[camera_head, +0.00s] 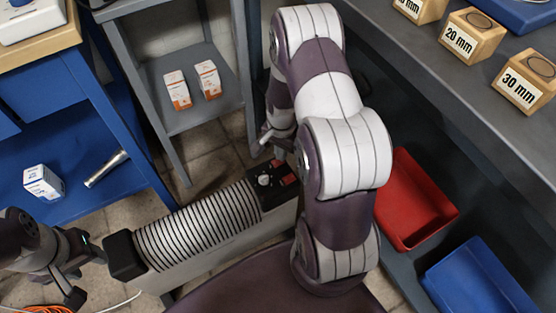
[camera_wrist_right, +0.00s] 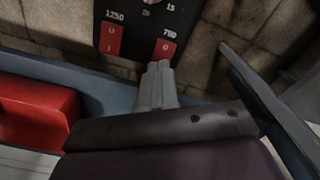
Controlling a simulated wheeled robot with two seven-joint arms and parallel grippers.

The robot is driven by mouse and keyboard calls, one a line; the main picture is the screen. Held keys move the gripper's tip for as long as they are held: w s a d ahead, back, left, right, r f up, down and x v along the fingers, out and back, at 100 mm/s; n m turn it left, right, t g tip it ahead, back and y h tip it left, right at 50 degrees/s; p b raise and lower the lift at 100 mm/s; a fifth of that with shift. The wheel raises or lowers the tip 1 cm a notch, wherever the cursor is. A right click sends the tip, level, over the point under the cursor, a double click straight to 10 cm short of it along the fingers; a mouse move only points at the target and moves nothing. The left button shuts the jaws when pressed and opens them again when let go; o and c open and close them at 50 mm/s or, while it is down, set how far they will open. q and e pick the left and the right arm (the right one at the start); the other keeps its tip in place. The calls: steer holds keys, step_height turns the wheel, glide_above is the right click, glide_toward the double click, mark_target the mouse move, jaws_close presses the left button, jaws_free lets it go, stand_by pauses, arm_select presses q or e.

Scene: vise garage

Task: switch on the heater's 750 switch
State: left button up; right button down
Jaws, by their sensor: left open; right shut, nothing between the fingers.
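The heater (camera_head: 200,228) stands on the floor, long and ribbed, with a black control panel (camera_head: 264,194) at its right end. In the right wrist view, the red 750 switch (camera_wrist_right: 165,48) has a "0" at its top; its lower end is hidden by my fingertips. The red 1250 switch (camera_wrist_right: 111,38) is left of it, with "0" and "I" visible. My right gripper (camera_wrist_right: 158,68) is shut and empty, its tips at the 750 switch's lower end; I cannot tell if they touch. My left gripper (camera_head: 88,273) is open and empty beside the heater's left end.
A grey shelf (camera_head: 215,108) with two small boxes stands behind the heater. A blue bench (camera_head: 95,130) is at left. A red tray (camera_head: 410,200) and a blue tray (camera_head: 475,280) lie at right, below a grey workbench (camera_head: 440,75) with marked wooden blocks.

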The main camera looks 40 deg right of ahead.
steer(key=shift+f+b, duration=0.3)
steer(key=shift+f, duration=0.35)
step_height(320, 180, up, 7)
steer(key=p, duration=0.7)
steer(key=shift+r+p, duration=0.1)
steer(key=shift+p, duration=0.2)
